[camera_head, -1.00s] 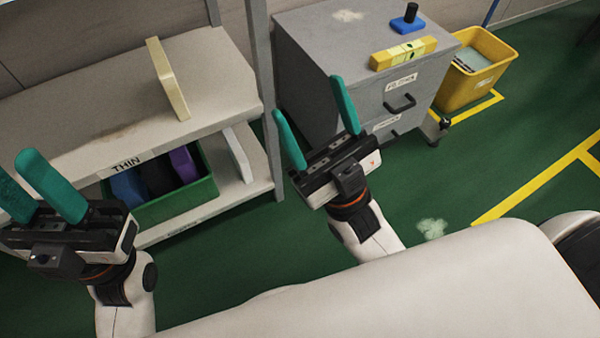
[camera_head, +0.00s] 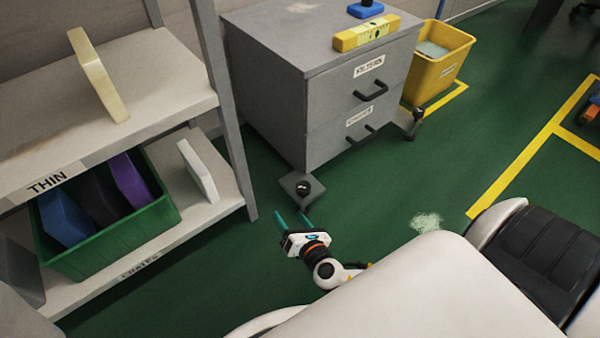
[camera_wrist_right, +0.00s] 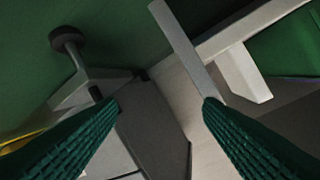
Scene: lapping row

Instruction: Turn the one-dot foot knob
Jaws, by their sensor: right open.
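A black foot knob (camera_head: 303,188) sits on a grey foot plate (camera_head: 290,181) at the near bottom corner of the grey cabinet (camera_head: 275,95). I cannot make out any dots on it. My right gripper (camera_head: 292,215) is low by the floor, just in front of this foot. Its green fingers are apart and empty, pointing toward the foot. In the right wrist view the open fingers (camera_wrist_right: 160,105) frame the cabinet's underside and corner. A dark round disc (camera_wrist_right: 67,38) on a stem at a grey bracket shows there; I cannot tell which foot it is. My left gripper is out of view.
A shelf rack (camera_head: 236,165) stands left of the cabinet, with a green crate (camera_head: 120,235) of coloured blocks. A second foot (camera_head: 413,122) is at the cabinet's right. A yellow bin (camera_head: 435,75) stands beyond. Green floor (camera_head: 380,195) is clear to the right.

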